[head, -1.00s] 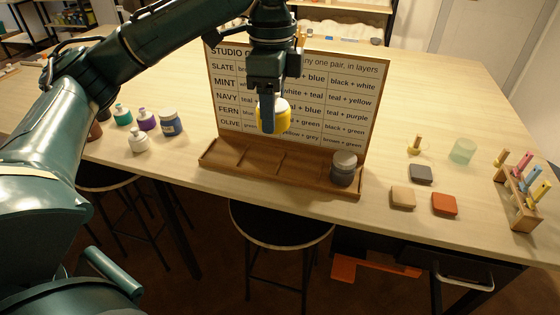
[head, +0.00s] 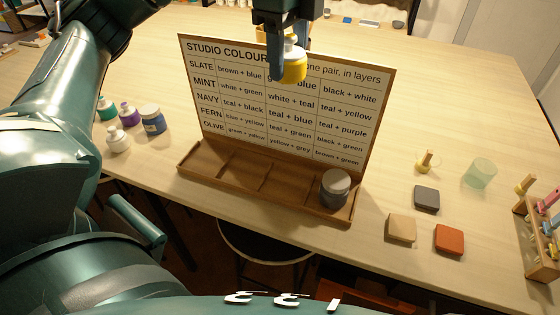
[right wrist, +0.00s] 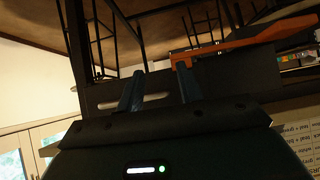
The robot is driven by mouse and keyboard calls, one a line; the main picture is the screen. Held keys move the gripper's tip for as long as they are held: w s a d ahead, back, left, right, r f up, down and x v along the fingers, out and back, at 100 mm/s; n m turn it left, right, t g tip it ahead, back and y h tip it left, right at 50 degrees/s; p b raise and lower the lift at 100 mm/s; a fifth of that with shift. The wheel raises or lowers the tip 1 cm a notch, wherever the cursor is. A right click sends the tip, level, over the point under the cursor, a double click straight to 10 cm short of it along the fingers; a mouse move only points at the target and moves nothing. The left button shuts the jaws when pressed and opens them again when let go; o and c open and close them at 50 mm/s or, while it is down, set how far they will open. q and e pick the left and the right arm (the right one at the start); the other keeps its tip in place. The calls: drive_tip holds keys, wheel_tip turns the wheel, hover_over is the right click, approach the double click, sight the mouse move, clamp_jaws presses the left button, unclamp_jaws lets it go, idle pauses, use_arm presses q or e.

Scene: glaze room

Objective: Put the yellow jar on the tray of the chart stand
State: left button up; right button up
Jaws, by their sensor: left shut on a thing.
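The yellow jar (head: 294,68) with a pale lid is held in my left gripper (head: 284,66), which is shut on it. They hang in front of the upper part of the chart board (head: 235,95), above the tray. The chart stand's wooden tray (head: 222,177) runs along the board's foot and has several compartments. A grey jar (head: 334,188) stands in its right end; the compartments to the left look empty. My right gripper (right wrist: 160,88) shows in the right wrist view with its fingers apart and nothing between them, below the table level.
Blue (head: 152,119), purple, teal and white jars stand left of the stand. Grey, beige and orange (head: 449,239) blocks, a stamp-like tool (head: 425,162) and a green glass (head: 480,174) lie right. A stool (head: 262,243) stands below the table's front edge.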

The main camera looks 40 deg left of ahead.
use_arm(q)
drive_tip(key=shift+w, duration=0.25)
hover_over(286, 185)
wheel_tip(286, 185, down, 23)
drive_tip(key=shift+w, duration=0.1)
wheel_tip(286, 185, down, 4)
drive_tip(key=shift+r, duration=0.1)
drive_tip(key=shift+f, duration=0.5)
drive_tip(key=o, duration=1.2)
drive_tip(key=shift+f, duration=0.15)
drive_tip(key=shift+c, duration=0.2)
